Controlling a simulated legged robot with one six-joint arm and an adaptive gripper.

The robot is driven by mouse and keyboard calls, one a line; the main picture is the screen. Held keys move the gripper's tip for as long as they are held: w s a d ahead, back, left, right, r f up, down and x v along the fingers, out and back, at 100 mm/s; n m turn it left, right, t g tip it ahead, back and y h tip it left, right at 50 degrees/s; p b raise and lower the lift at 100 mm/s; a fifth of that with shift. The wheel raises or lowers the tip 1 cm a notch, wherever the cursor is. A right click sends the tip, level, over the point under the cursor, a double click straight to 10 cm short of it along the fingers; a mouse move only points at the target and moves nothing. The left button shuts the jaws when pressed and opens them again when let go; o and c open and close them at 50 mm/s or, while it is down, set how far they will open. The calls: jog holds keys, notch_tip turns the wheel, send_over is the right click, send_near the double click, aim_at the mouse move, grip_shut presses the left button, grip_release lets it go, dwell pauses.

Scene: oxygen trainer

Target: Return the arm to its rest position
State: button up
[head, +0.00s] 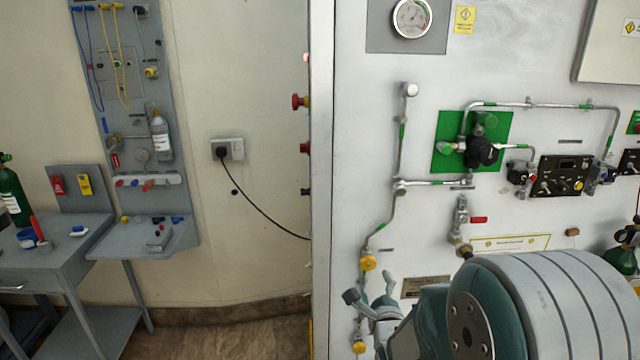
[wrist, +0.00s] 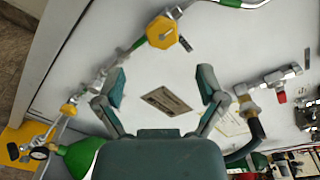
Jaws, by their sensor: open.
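My gripper (wrist: 162,84) is open in the wrist view, its two fingers wide apart with nothing between them. It faces the pale panel (wrist: 190,45), and a small nameplate (wrist: 166,101) on the panel shows beyond the gap. In the head view my arm (head: 530,305) reaches in from the lower right in front of the panel (head: 360,130). The gripper end is small and partly hidden by the arm there.
A yellow valve knob (wrist: 162,32) and a red-handled valve (wrist: 281,97) lie beyond the fingers. A green cylinder (wrist: 78,158) stands lower left. Pipes and black regulators (head: 482,152) project from the panel. A grey bench (head: 60,250) is at left, with open floor (head: 230,335) between.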

jog(key=s+r+n+g, duration=0.4)
jog(key=s+n+g, duration=0.1)
jog(key=s+n, duration=0.7)
jog(key=s+r+n+g, duration=0.4)
jog(key=s+n+g, duration=0.2)
jog(key=s+n, duration=0.7)
jog(key=s, duration=0.3)
jog(key=shift+n+g, duration=0.3)
